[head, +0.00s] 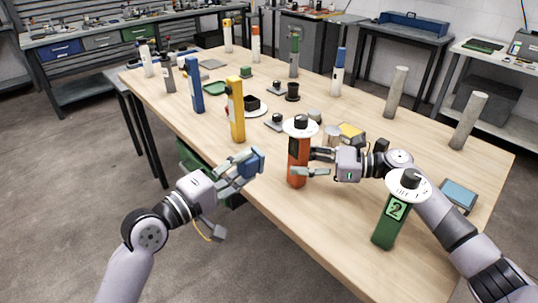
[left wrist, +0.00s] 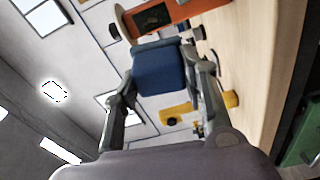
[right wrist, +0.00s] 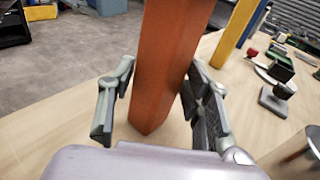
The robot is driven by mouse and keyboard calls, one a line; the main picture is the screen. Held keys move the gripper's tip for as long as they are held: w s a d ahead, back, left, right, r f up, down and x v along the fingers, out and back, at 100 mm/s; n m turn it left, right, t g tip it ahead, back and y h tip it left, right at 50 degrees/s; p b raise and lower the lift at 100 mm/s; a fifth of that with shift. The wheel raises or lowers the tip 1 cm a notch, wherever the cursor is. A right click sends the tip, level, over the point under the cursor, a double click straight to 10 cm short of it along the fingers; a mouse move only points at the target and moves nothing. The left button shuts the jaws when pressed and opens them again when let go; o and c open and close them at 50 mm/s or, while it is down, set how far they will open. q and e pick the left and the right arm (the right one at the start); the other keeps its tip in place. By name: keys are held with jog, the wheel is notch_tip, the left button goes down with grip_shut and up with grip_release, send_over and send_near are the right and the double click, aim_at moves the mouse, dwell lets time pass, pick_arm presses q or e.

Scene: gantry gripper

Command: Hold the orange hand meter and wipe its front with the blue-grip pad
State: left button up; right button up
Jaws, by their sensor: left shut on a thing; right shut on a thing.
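The orange hand meter (head: 297,165), with a white disc and black knob on top, is upright near the table's front edge. My right gripper (head: 312,163) is shut around its body from the right; the right wrist view shows the orange body (right wrist: 165,70) between the fingers. I cannot tell whether its base touches the table. My left gripper (head: 246,170) is shut on the blue-grip pad (head: 253,160), left of the meter and apart from it. In the left wrist view the blue grip (left wrist: 158,70) faces the meter's dark-windowed side (left wrist: 180,12). The pad's wiping face is hidden.
A green meter marked 2 (head: 391,222) stands at the front right, close to my right arm. A yellow meter (head: 236,110) and a blue one (head: 196,85) stand at the left. Metal cans, grey cylinders (head: 467,120) and small parts are behind. Bare wood (head: 330,225) lies in front.

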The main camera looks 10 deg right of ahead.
pick_arm(q)
jog(key=x, duration=0.6)
jog(key=shift+d, duration=0.4)
jog(key=shift+x, duration=1)
dwell(0.6)
jog(key=shift+s+d+f, duration=0.1)
jog(key=shift+s+d, duration=0.1)
jog(key=shift+d, duration=0.05)
jog(key=shift+s+d, duration=0.5)
jog(key=shift+s, duration=0.3)
jog(key=shift+s+d, duration=0.5)
jog(key=shift+s, duration=0.3)
jog(key=shift+w+a, duration=0.6)
jog(key=shift+w, duration=0.25)
jog(key=shift+w+a, duration=0.55)
jog(key=shift+w, duration=0.35)
pick_arm(e)
jog(key=shift+a, duration=0.1)
pick_arm(q)
jog(key=shift+w+a+v, duration=0.1)
jog(key=shift+w+v, duration=0.05)
jog(key=shift+v, duration=1.35)
jog(key=shift+w+a+v, duration=0.15)
jog(key=shift+v, duration=1.35)
jog(key=shift+w+a+v, duration=0.1)
jog(key=shift+w+v, duration=0.05)
jog(key=shift+v, duration=1.35)
